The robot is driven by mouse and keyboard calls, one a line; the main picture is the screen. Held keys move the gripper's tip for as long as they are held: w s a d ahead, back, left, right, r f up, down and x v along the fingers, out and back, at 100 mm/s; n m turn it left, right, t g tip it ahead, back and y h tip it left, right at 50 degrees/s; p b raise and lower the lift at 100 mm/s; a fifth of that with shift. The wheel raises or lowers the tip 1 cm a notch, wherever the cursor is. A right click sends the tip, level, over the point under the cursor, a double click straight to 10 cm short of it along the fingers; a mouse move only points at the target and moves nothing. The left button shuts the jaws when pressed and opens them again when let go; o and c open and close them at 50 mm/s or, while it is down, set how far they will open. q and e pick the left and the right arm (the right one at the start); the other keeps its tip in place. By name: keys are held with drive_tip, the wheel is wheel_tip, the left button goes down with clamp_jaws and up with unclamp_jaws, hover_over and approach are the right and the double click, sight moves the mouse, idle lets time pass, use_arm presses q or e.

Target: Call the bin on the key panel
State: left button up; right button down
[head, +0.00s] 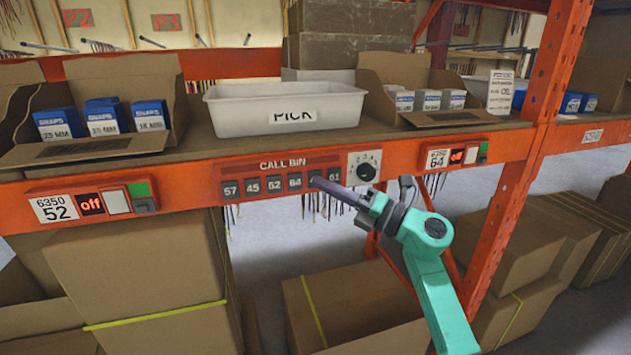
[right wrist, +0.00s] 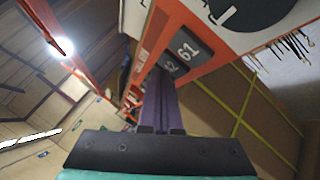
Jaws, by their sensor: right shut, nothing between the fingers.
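The key panel (head: 279,179) marked CALL BIN is on the orange shelf beam in the head view. Its row of dark keys reads 57 (head: 230,188), 45 (head: 252,186), 52 (head: 274,184), 64 (head: 295,182), one hidden behind my fingers, then 61 (head: 334,177). My right gripper (head: 318,181) is shut and empty, its purple fingertips at the hidden key. In the right wrist view the fingers (right wrist: 160,106) point at a partly covered key (right wrist: 171,67) ending in 2, beside key 61 (right wrist: 187,50). Contact cannot be told. My left gripper is out of view.
A white bin (head: 285,93) labelled PICK stands on the shelf above. Cardboard boxes (head: 145,255) stack below the beam.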

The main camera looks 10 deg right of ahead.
drive_tip(key=shift+w, duration=0.4)
idle(0.6)
drive_tip(key=shift+s, duration=0.85)
drive_tip(key=shift+s+d, duration=0.15)
drive_tip(key=shift+s, duration=2.35)
